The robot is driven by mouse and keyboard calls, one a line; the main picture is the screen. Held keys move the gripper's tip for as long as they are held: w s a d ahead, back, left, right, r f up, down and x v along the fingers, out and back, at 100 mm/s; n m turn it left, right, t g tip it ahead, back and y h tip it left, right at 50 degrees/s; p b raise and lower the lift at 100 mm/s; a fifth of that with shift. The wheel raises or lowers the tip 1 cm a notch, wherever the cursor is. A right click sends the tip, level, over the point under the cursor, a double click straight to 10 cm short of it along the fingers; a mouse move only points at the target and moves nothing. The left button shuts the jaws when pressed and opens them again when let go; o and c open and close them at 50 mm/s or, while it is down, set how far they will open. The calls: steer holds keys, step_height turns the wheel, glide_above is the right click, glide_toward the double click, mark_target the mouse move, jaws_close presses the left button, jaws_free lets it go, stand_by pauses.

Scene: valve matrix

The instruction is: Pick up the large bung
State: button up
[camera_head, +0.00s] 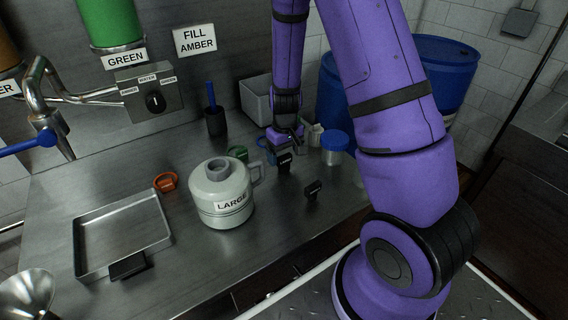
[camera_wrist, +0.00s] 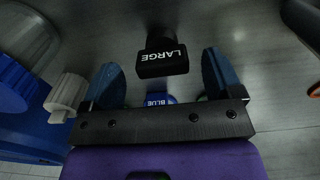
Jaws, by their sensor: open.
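The large bung is a black piece with a white LARGE label (camera_wrist: 162,60). In the wrist view it lies between and just beyond the two blue fingers of my gripper (camera_wrist: 160,72), with a gap on each side. In the head view the bung (camera_head: 285,161) sits on the steel counter just in front of my gripper (camera_head: 281,147). My gripper is open and empty. A blue piece labelled BLUE (camera_wrist: 158,99) shows between the fingers, partly hidden behind the gripper's dark bar.
A pale jug labelled LARGE (camera_head: 222,190) stands left of the bung. Another black piece (camera_head: 313,190) lies nearer the front edge. A blue-lidded jar (camera_head: 335,146) stands to the right. An orange ring-like piece (camera_head: 165,182) and a steel tray (camera_head: 122,232) are farther left.

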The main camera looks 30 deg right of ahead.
mark_target(284, 156)
steer(key=shift+w+a+f, duration=0.1)
steer(key=shift+w+f, duration=0.05)
steer(key=shift+f, duration=1.75)
steer(key=c, duration=1)
steer(key=shift+r, duration=0.15)
